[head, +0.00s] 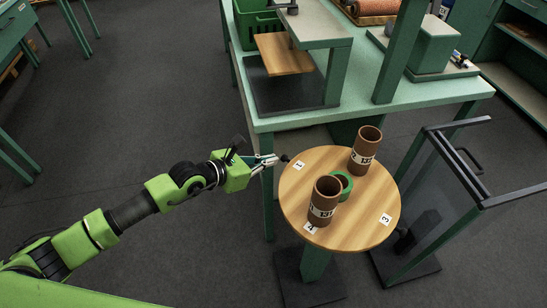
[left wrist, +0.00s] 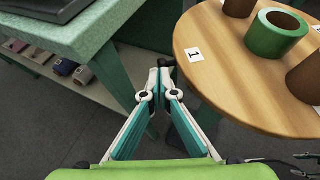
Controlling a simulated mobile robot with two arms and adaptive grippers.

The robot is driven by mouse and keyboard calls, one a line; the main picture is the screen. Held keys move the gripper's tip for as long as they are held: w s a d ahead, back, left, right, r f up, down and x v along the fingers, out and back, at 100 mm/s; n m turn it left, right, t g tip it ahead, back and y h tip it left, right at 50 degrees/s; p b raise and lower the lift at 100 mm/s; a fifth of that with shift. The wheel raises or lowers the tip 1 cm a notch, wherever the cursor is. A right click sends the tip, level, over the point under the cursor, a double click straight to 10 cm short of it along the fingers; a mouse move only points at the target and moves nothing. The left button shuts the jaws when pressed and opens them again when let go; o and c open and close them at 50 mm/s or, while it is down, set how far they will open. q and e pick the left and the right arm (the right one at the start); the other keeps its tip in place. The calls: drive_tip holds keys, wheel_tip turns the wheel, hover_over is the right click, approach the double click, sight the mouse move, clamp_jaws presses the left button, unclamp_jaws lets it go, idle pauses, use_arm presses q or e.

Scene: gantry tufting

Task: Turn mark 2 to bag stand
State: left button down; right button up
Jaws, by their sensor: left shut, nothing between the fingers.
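A round wooden turntable (head: 345,225) stands on a green post. The bag stand (head: 452,160), a green frame with dark rails, appears to the right of the turntable. My left gripper (head: 279,160) is shut and empty by the turntable's left edge, near mark 1. In the left wrist view the closed fingertips (left wrist: 166,66) are beside the rim; contact is unclear.
Two brown tubes (head: 324,202) (head: 367,148) and a short green ring (head: 341,184) stand on the turntable. A green workbench (head: 400,98) with a raised shelf is behind it. A lower shelf with small items (left wrist: 65,67) shows under the bench. Floor at left is clear.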

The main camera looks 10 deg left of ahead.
use_arm(q)
drive_tip(key=shift+x, duration=1)
use_arm(e)
drive_tip(key=shift+r, duration=0.1)
use_arm(q)
drive_tip(key=shift+w+d, duration=0.1)
drive_tip(key=shift+w, duration=0.1)
